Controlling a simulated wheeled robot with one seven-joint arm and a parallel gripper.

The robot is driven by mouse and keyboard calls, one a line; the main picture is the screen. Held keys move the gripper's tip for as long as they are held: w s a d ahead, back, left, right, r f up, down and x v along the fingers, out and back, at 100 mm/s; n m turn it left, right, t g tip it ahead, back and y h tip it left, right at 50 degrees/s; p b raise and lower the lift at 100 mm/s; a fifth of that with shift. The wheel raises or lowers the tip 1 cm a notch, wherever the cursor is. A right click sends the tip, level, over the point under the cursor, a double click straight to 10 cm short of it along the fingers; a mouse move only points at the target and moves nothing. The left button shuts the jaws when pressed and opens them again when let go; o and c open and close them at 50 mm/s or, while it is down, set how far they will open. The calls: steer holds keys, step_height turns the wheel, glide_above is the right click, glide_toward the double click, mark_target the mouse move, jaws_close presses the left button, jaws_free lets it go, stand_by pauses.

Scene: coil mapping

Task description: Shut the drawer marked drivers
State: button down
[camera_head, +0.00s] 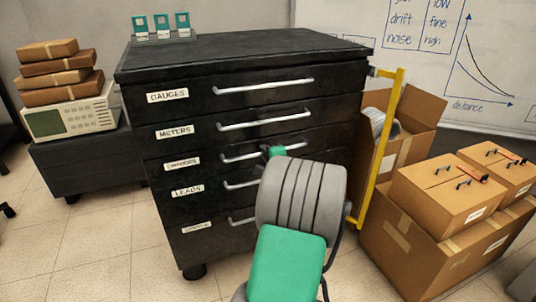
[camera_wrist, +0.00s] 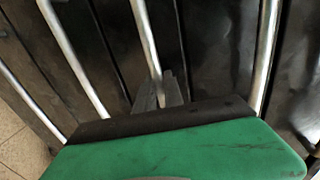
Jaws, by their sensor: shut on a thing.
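The black drawer cabinet (camera_head: 245,70) stands in the middle of the head view. Its third drawer (camera_head: 210,163) from the top has a small label (camera_head: 181,163) that seems to read drivers, though the print is blurred. My gripper (camera_head: 277,151) is at the right part of that drawer's silver handle (camera_head: 240,157). In the wrist view, the fingers (camera_wrist: 160,90) are shut on a silver handle bar (camera_wrist: 145,40). The drawer front looks about level with its neighbours; I cannot tell whether a small gap remains. My forearm hides the lower right drawers.
Other drawers read gauges (camera_head: 167,96), meters (camera_head: 174,132) and leads (camera_head: 187,191). A yellow frame (camera_head: 388,140) stands at the cabinet's right side, near cardboard boxes (camera_head: 435,230). A low black unit (camera_head: 85,160) is at left. Floor at front left (camera_head: 90,240) is clear.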

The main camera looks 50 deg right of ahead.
steer(key=shift+r, duration=0.15)
steer(key=c, duration=1.7)
jaws_free()
steer(key=shift+w+d, duration=0.1)
steer(key=shift+c, duration=0.2)
steer(key=p+v, duration=0.2)
steer(key=v, duration=0.6)
